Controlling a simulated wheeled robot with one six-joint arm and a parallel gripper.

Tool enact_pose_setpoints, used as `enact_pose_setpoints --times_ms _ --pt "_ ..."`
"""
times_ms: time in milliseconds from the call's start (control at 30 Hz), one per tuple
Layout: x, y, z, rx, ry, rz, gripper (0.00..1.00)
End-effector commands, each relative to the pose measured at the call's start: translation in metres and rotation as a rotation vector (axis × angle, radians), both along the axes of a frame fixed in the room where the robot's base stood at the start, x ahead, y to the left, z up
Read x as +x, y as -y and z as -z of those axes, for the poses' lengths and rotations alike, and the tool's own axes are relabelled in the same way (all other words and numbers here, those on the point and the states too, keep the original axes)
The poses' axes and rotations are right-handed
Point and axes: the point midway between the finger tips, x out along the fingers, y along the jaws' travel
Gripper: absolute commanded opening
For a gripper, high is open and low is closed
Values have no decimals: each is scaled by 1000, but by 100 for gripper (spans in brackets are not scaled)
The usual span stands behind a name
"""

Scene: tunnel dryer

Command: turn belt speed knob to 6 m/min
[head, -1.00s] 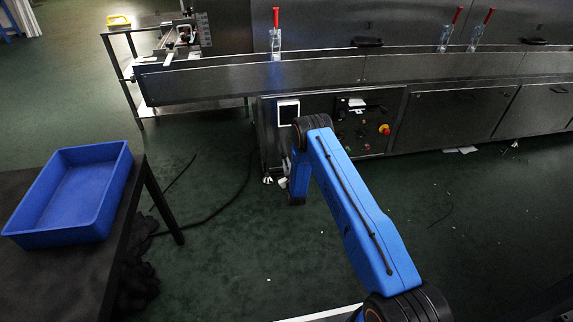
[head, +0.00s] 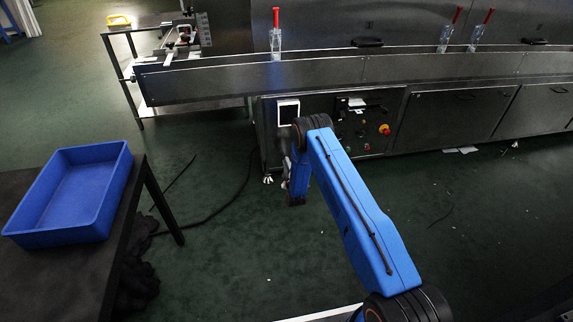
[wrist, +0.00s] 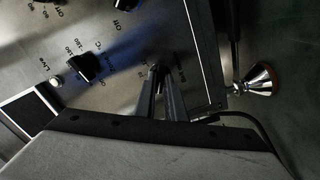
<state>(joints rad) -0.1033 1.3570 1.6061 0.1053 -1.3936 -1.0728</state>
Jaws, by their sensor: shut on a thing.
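The control panel (head: 345,107) is a dark metal face on the front of the dryer, below the conveyor. In the wrist view, the panel (wrist: 120,85) fills the upper left and is turned on its side. My gripper (wrist: 160,75) points at the panel with its two fingers close together. It is shut on a small dark knob at the panel, taken as the belt speed knob, which the fingers mostly hide. Its pointer and scale are too dark and covered to read. In the head view my blue arm hides most of the gripper.
Another black knob (wrist: 86,65) with a numbered scale sits beside my fingers. A white-framed display (head: 288,112) and a red emergency stop (head: 384,129) are on the panel. A metal levelling foot (wrist: 256,80) stands at the cabinet's edge. A blue tray (head: 118,170) rests on the dark table at left.

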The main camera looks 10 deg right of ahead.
Motion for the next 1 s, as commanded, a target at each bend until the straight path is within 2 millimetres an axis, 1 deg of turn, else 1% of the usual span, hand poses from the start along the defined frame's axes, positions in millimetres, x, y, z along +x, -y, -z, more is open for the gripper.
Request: enact_pose_setpoints --times_ms 400,433,467,500,833,933,1000 --pt "-1 -1 1 -10 -1 -2 0" --pt "-1 -1 1 -9 -1 -2 12" --pt "-1 -1 1 -9 -1 -2 20" --pt "-1 -1 1 -9 -1 -2 29" --pt "-2 0 1 -8 -1 0 29" --pt "-8 0 1 -8 -3 -1 29" --pt "-16 0 1 -8 -2 -1 29"
